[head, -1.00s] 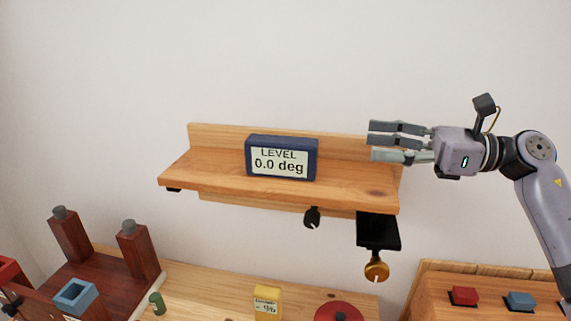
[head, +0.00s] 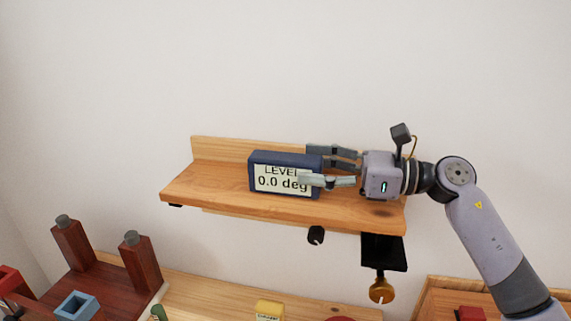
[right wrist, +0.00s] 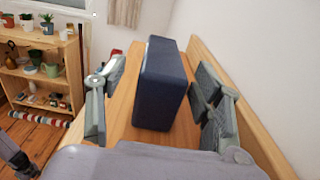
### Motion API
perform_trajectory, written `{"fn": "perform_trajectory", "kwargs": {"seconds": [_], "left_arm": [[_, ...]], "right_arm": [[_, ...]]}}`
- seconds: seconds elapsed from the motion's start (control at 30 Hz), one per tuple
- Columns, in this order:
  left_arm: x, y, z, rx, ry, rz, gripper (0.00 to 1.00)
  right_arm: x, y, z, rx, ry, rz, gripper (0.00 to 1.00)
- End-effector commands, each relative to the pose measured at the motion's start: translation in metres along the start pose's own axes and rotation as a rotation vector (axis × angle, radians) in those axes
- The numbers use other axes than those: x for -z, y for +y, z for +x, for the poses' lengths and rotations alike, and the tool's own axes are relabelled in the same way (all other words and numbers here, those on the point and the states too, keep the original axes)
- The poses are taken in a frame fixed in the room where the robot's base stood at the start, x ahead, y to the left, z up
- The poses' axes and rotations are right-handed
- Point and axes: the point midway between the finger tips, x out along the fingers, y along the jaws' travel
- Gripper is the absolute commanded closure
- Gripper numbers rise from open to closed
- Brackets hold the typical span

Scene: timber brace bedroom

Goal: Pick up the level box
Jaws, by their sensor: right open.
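The level box (head: 264,174) is dark blue with a white display reading "LEVEL 0.0 deg". It stands upright on the wooden wall shelf (head: 215,193). My right gripper (head: 312,167) is open at the box's right end, with one finger in front of the display and the others at the back side. In the right wrist view the box (right wrist: 162,85) stands between the open fingers, with gaps visible on both sides. The front finger hides the right part of the display. My left gripper is not in view.
A raised back board (head: 220,148) runs behind the box. A black bracket with a brass knob (head: 381,290) hangs under the shelf's right end. Below are dark wooden posts (head: 73,243) and a blue square holder (head: 77,305). The shelf left of the box is clear.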

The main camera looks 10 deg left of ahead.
Motion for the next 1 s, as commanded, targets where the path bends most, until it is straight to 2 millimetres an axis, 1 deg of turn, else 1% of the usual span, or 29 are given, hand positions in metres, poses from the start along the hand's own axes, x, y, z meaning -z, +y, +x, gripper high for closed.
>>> {"fn": "perform_trajectory", "kwargs": {"seconds": [0.17, 0.33, 0.4, 0.5, 0.77, 1.0], "left_arm": [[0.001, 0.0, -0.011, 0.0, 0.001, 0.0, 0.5], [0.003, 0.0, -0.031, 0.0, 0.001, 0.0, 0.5], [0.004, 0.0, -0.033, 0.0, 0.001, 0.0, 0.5], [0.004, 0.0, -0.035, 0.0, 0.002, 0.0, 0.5], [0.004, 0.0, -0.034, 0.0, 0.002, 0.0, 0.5], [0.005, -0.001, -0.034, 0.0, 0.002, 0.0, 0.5]], "right_arm": [[-0.002, -0.001, 0.012, -0.001, 0.0, 0.002, 0.39], [0.0, -0.003, 0.038, -0.001, -0.001, 0.003, 0.39], [0.001, -0.003, 0.047, -0.002, -0.001, 0.001, 0.39], [0.003, -0.003, 0.054, 0.0, 0.0, 0.001, 0.39], [0.005, -0.003, 0.055, 0.001, 0.0, -0.001, 0.4], [0.005, -0.003, 0.055, 0.001, 0.0, -0.001, 0.56]]}}
